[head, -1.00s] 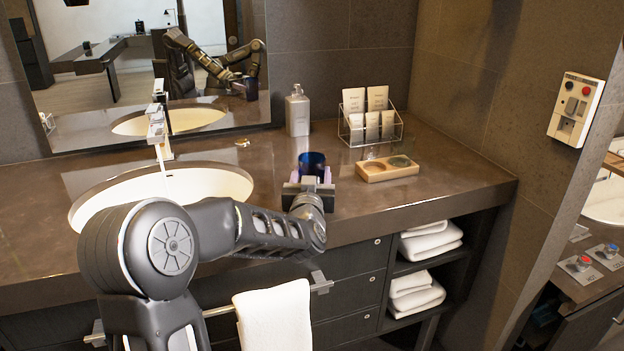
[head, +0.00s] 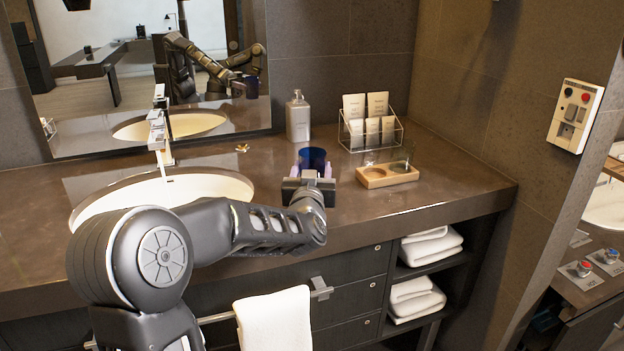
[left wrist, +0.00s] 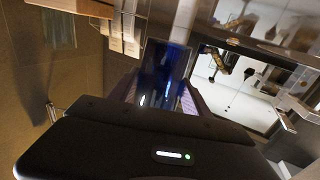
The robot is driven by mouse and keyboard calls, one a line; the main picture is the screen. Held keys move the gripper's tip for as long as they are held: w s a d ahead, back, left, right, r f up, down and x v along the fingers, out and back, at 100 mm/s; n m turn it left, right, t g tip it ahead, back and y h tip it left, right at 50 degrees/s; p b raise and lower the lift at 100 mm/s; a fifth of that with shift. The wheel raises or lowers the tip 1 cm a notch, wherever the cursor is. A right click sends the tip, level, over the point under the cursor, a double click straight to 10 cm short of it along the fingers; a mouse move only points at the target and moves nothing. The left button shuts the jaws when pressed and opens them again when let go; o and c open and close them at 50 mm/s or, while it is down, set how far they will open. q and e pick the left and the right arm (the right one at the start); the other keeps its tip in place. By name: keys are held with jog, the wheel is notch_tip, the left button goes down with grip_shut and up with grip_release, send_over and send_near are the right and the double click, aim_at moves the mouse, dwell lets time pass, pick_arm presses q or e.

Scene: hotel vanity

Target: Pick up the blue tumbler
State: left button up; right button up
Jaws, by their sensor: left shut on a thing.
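The dark blue tumbler (head: 313,158) is upright between the fingers of my left gripper (head: 309,172), over the counter to the right of the sink. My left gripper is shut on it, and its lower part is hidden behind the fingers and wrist. In the left wrist view the tumbler (left wrist: 163,72) stands between the two pale purple fingers. My right gripper is not in view.
A soap bottle (head: 298,117) stands behind the tumbler. A clear rack with cards (head: 371,128) and a wooden tray (head: 387,175) with a glass are to its right. The sink (head: 165,192) and faucet (head: 157,130) lie left. Counter front is clear.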

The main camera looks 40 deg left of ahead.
pick_arm(q)
notch_tip(320, 180, up, 7)
jog(key=p, duration=0.1)
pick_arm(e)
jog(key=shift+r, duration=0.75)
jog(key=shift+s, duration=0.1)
